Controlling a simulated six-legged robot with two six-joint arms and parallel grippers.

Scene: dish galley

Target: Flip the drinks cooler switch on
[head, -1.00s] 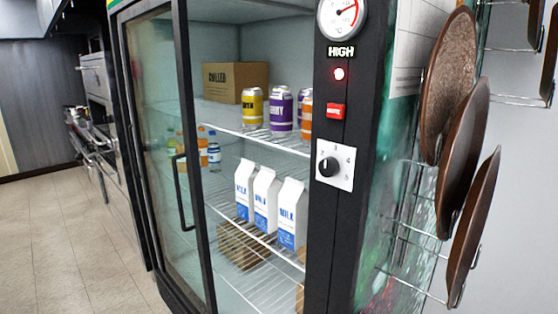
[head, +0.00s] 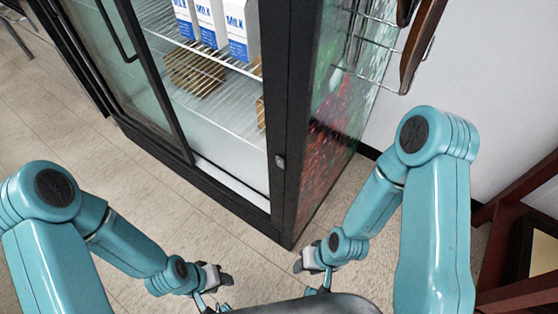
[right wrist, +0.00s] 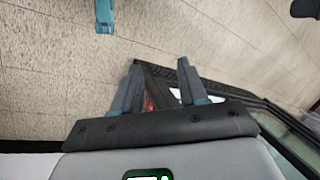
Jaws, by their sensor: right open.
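The drinks cooler (head: 287,110) stands ahead with a black frame and glass doors. A small grey fitting (head: 280,162) sits low on its black front post. It may be the switch, but it is too small to tell its position. My right gripper (head: 308,264) is low in front of the cooler, apart from the post. In the right wrist view its two fingers (right wrist: 159,78) are spread with nothing between them. My left gripper (head: 219,279) is low to the left, apart from the cooler; its jaw opening is unclear.
Milk cartons (head: 211,20) stand on a wire shelf inside the cooler. A dark red wooden frame (head: 505,225) stands at the right.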

